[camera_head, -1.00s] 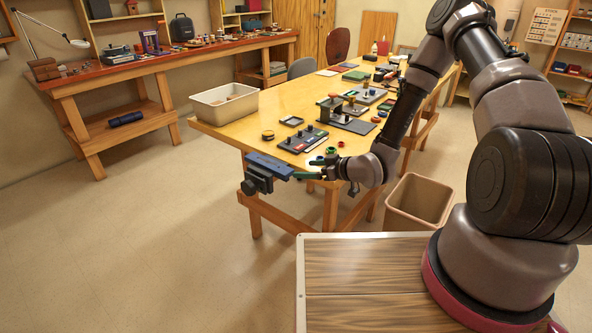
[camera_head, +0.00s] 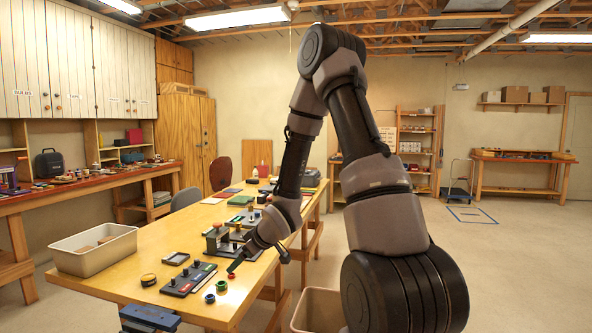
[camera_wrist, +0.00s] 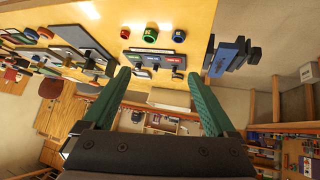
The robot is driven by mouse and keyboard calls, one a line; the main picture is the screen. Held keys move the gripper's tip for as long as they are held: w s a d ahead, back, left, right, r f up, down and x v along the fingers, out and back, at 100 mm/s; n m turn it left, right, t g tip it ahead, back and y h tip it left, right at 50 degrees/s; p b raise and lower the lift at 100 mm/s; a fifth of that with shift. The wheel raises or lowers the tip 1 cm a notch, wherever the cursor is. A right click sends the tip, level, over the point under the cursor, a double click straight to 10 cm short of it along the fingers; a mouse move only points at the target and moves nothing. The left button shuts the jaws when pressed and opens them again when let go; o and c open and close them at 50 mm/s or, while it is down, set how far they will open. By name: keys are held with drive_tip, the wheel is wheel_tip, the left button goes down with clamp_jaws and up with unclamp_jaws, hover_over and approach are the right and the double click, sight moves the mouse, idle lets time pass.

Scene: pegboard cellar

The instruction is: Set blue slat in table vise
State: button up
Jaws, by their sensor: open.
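The blue slat (camera_head: 150,316) shows at the bottom edge of the head view, by the near end of the table, partly cut off. In the wrist view the blue slat (camera_wrist: 220,60) is at the dark table vise (camera_wrist: 243,54) on the table's edge. It appears to sit in the jaws, but how deep I cannot tell. My gripper (camera_head: 235,267) is over the table's right edge, apart from the slat. In the wrist view its two green fingers (camera_wrist: 158,76) are spread, with nothing held between them.
Small colored rings (camera_head: 222,285) lie near the table's right edge. A dark pegged board (camera_head: 188,279) and a small round tin (camera_head: 148,280) are beside them. A pale bin (camera_head: 95,252) stands on the table's left, and a tan bin (camera_head: 318,311) is on the floor.

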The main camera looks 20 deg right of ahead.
drive_tip(key=s+d+r+m+h, duration=0.2)
drive_tip(key=s+d+r+m, duration=0.15)
drive_tip(key=r, duration=0.55)
drive_tip(key=s+d+r+m+h, duration=0.25)
drive_tip(key=d+r, duration=0.25)
drive_tip(key=r, duration=0.4)
drive_tip(key=s+a+r+m+y, duration=0.1)
drive_tip(key=s+r+m, duration=0.2)
drive_tip(key=s+r, duration=0.3)
drive_tip(key=s+a+r+m+y, duration=0.1)
drive_tip(key=s+r+m, duration=0.2)
drive_tip(key=s, duration=1)
wheel_tip(320, 180, up, 4)
drive_tip(key=shift+s+f+g, duration=0.1)
drive_tip(key=shift+s+g, duration=0.2)
drive_tip(key=shift+s, duration=0.05)
